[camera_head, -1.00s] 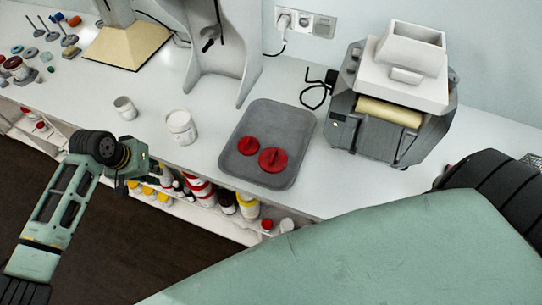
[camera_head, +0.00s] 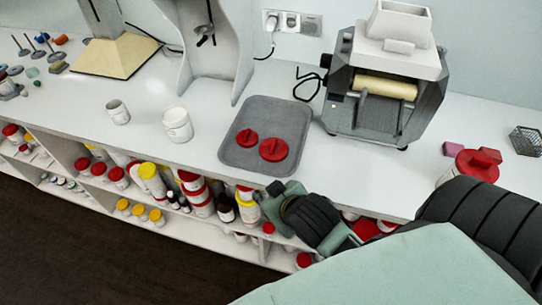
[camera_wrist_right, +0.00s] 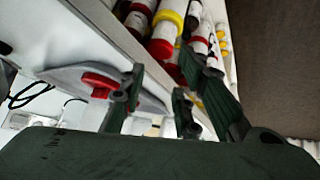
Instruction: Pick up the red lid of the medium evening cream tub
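Two red lids with raised grips lie on a grey tray (camera_head: 236,158). The larger one (camera_head: 273,149) is at the right and front, the smaller (camera_head: 247,138) behind it to the left. My right gripper (camera_head: 272,190) is low in front of the tray's front edge, its fingers hard to make out there. The right wrist view shows the right gripper (camera_wrist_right: 158,88) open and empty, with a red lid (camera_wrist_right: 100,82) on the tray beyond it; I cannot tell which lid. An open white tub (camera_head: 177,126) stands left of the tray. My left gripper is out of view.
A smaller open tub (camera_head: 118,113) stands farther left. A grey mill (camera_head: 380,105) stands right of the tray. Another, larger red lid (camera_head: 473,167) is at the right, partly hidden by my arm. Shelves of tubs and bottles (camera_head: 150,178) lie under the counter edge.

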